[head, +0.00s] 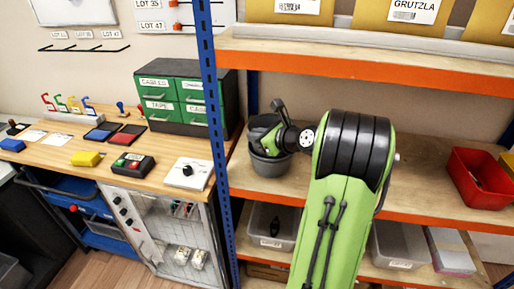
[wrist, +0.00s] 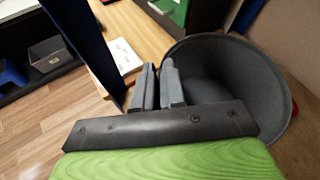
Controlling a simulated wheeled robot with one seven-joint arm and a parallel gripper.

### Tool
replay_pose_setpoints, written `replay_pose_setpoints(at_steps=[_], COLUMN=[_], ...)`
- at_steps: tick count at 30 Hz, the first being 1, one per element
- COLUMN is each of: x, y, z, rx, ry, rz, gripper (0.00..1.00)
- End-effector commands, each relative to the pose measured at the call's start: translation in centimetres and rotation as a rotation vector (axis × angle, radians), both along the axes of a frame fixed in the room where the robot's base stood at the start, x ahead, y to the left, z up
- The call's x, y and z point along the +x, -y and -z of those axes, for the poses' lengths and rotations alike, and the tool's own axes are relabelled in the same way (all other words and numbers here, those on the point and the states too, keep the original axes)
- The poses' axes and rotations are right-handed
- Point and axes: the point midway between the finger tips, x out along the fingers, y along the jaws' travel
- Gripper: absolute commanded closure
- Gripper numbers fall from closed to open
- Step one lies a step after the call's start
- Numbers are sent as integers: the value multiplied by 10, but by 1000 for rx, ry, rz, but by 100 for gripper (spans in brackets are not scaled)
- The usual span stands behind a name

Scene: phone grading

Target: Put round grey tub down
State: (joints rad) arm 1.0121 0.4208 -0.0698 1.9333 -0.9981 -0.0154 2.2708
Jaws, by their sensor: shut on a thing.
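The round grey tub (head: 270,165) is at the left end of the middle shelf, close to the blue upright. In the wrist view the tub (wrist: 225,65) is large, with its open mouth facing the camera and its inside looking empty. In the wrist view my gripper (wrist: 158,85) is shut on the tub's wall at the rim. The head view does not clearly show whether the tub's base touches the shelf.
The middle shelf (head: 425,205) has bare wood to the right of my arm, with a red bin (head: 478,180) at its right end. The blue upright (head: 212,100) stands just left of the tub. A workbench with green drawers (head: 180,97) is beyond it. Clear bins (head: 272,226) sit below.

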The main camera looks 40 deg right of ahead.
Motion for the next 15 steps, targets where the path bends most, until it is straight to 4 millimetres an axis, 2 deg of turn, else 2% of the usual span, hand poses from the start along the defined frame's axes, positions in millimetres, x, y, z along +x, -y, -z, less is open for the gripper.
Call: replay_pose_setpoints(at_steps=[1,4,15], x=[0,0,0], y=[-1,-1,0], z=[15,35,38], rx=[5,4,0], ry=[-3,-3,0], rz=[-1,-1,-1], gripper=[100,100,100])
